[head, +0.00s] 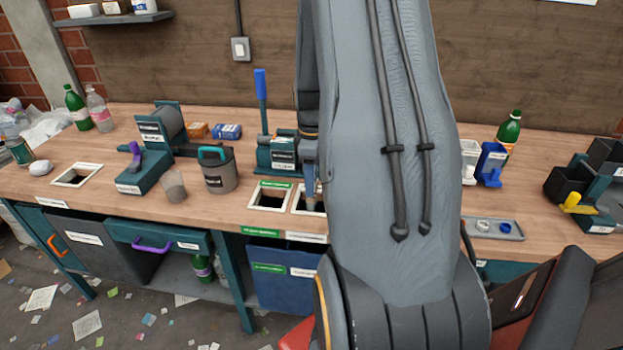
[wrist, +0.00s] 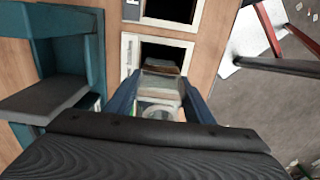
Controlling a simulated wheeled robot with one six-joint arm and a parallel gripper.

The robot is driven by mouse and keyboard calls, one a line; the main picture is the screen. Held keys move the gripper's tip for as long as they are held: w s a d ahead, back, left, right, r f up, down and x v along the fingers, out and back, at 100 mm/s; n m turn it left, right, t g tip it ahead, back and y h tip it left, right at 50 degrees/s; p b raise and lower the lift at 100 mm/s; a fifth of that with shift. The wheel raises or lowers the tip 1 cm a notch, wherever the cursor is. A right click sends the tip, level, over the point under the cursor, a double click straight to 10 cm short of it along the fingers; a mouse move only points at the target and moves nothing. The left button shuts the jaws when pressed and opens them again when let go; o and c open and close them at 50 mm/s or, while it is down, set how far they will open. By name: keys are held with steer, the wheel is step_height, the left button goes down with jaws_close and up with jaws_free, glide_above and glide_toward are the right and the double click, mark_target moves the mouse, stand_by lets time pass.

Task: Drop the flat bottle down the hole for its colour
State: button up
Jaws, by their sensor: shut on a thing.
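My gripper (wrist: 160,92) is shut on a clear, flat bottle (wrist: 161,97), which shows between its two blue fingers in the wrist view. The bottle's far end overlaps the near edge of a white-framed square hole (wrist: 188,50) in the bench; I cannot tell how high above it the bottle is. A second framed hole (wrist: 193,24) lies beyond. In the head view my gripper (head: 311,185) points down at the right hole (head: 296,208), partly hidden by my arm. The left hole (head: 252,205) has a green label (head: 275,184) behind it. The bottle cannot be made out there.
A teal press with a blue lever (head: 261,95) stands just behind the holes. A small tray (head: 495,233) lies to the right. Another framed hole (head: 60,180) is at the far left.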

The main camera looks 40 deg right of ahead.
steer(key=o, duration=1.2)
steer(key=shift+r+b, duration=0.85)
steer(key=shift+r, duration=3.05)
steer(key=shift+a, duration=0.1)
steer(key=s+a+m, duration=0.2)
steer(key=s+a, duration=0.1)
steer(key=a, duration=0.6)
steer(key=s+a+m, duration=0.3)
steer(key=a, duration=0.6)
steer(key=s+a+f+m+t, duration=0.1)
steer(key=s+a+m, duration=0.2)
steer(key=a, duration=0.7)
steer(key=shift+s+f, duration=0.1)
steer(key=shift+s, duration=0.2)
